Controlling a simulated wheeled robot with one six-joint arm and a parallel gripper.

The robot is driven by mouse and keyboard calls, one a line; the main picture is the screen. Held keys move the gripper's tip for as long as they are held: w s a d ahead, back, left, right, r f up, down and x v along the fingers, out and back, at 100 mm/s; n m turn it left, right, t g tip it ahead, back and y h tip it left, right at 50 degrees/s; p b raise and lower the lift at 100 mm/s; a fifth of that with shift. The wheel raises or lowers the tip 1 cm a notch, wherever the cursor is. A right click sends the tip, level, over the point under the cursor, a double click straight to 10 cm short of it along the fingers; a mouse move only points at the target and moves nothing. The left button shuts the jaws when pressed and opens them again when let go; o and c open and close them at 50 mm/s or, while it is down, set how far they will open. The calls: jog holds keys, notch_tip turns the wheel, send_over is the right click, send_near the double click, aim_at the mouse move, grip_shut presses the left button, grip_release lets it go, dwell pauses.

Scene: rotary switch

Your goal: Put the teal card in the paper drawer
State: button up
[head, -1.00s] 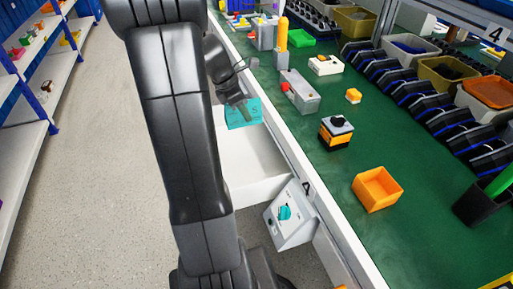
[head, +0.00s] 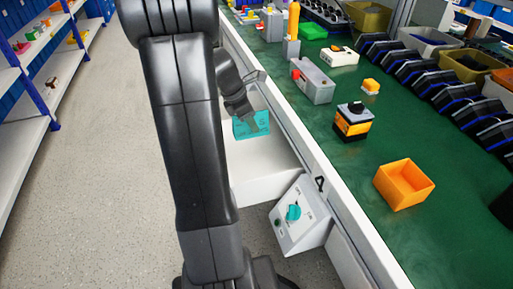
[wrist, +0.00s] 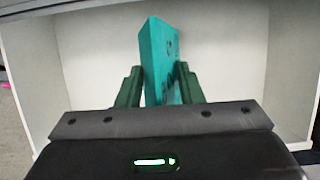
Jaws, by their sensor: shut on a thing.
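The teal card (head: 251,124) is a thin teal slab with dark marks on its face. My gripper (wrist: 160,90) is shut on it, with a dark green finger on each side, and the card stands on edge between them in the wrist view (wrist: 160,55). The white drawer (head: 262,168) is pulled out from the bench front. The card is over the drawer's far part in the head view, and white drawer walls (wrist: 288,70) surround it in the wrist view. The card's lower edge is hidden, so I cannot tell whether it touches the drawer floor.
A grey box with a teal rotary knob (head: 293,212) is on the bench front beside the drawer. The green bench top holds an orange bin (head: 404,184), a yellow-black switch block (head: 352,121) and a grey box with a red end (head: 313,81). The aisle floor at left is clear.

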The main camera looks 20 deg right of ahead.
notch_tip(320, 180, down, 8)
jog(key=b, duration=0.3)
jog(key=shift+f, duration=0.2)
jog(key=o, duration=1)
jog(key=shift+r, duration=0.1)
jog(key=p+v, duration=0.4)
jog(key=v, duration=0.8)
